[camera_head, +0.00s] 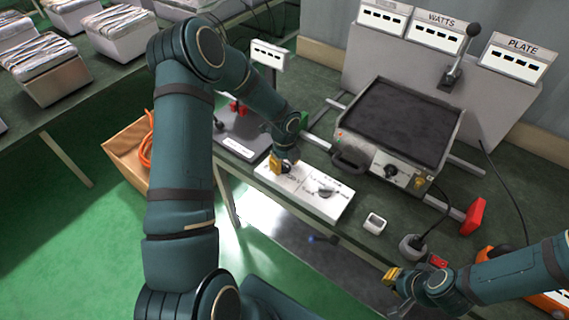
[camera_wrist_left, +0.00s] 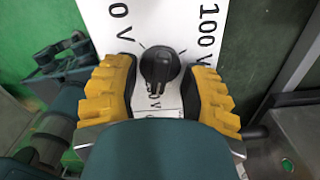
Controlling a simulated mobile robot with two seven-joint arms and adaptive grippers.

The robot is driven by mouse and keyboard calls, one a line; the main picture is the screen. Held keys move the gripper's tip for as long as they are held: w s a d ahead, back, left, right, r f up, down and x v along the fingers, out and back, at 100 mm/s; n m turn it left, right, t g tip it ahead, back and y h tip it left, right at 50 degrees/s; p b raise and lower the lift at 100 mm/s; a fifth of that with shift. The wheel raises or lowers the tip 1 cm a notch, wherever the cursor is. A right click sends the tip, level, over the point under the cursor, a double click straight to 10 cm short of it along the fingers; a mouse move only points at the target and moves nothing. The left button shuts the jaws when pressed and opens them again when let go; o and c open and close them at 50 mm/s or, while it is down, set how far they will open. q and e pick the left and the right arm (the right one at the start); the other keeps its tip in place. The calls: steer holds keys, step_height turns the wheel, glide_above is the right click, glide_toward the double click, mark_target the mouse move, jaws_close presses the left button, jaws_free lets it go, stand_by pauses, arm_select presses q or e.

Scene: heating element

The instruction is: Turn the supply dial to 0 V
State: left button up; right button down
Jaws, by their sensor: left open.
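The white supply panel (camera_head: 304,192) lies on the bench, with a round black dial at its left part. In the left wrist view this supply dial (camera_wrist_left: 160,66) sits between the yellow fingers of my left gripper (camera_wrist_left: 160,88). The fingers are open on both sides of it, with gaps showing. Labels read "0 V" at upper left and "100 V" at upper right; a third, partly hidden, is below. The dial's ridge runs roughly up and down, towards the lower label. In the head view my left gripper (camera_head: 281,163) largely covers the dial. My right gripper (camera_head: 394,277) is at lower right, away from the panel.
A second knob (camera_head: 325,191) is on the panel's right part. A hot plate unit (camera_head: 403,125) stands behind to the right. A small white block (camera_head: 375,223) and a dark round base with a cable (camera_head: 411,246) are nearby. A meter (camera_head: 269,54) stands behind my left arm.

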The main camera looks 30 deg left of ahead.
arm_select(q)
steer(key=shift+o, duration=0.2)
jaws_close()
